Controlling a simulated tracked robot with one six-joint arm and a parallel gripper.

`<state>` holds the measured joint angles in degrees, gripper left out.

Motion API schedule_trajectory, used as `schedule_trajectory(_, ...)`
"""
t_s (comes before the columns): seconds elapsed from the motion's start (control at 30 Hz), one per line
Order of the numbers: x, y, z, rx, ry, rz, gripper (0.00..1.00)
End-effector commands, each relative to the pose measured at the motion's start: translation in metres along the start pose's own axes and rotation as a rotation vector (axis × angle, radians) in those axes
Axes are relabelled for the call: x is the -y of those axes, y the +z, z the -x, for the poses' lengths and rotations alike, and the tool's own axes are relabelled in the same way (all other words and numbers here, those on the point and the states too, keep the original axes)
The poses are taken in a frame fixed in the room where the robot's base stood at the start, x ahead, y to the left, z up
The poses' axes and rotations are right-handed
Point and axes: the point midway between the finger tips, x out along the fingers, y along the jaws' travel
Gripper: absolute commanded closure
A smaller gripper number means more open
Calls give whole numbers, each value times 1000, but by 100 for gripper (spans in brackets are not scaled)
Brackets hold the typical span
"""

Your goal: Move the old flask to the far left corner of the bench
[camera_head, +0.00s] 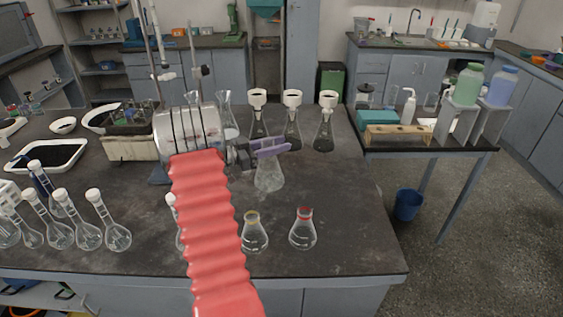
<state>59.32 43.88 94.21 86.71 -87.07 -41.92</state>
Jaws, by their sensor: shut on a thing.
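My gripper (270,148), with purple fingers, is in the middle of the bench (150,255). It is shut on a hazy conical flask (269,176), around its upper part. The flask is upright; I cannot tell whether its base touches the dark bench top. Its neck is partly hidden by the fingers. No label shows that marks it as the old flask. My red ribbed arm sleeve hides part of the bench left of the flask. The left part of the bench holds a black tray (47,156) and a white dish (63,125).
Conical flasks with white funnels (292,124) stand behind my gripper. A yellow-ringed flask (254,235) and a red-ringed flask (303,232) stand in front. Several round flasks (89,232) stand front left. Stands and a boxy device (130,146) stand back left. The bench's right side is clear.

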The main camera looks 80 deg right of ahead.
Motion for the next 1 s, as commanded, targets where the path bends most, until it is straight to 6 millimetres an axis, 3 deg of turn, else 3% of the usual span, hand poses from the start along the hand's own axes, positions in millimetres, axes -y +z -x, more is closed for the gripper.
schedule_trajectory(0.1, 0, 10, 0, -1, -1, -1, 100)
schedule_trajectory(0.47, 1, 12, 1, -1, -1, -2, 100)
schedule_trajectory(0.8, 1, 46, 2, -1, -2, -1, 100)
schedule_trajectory(1.0, 1, 48, 2, -1, -3, -3, 100)
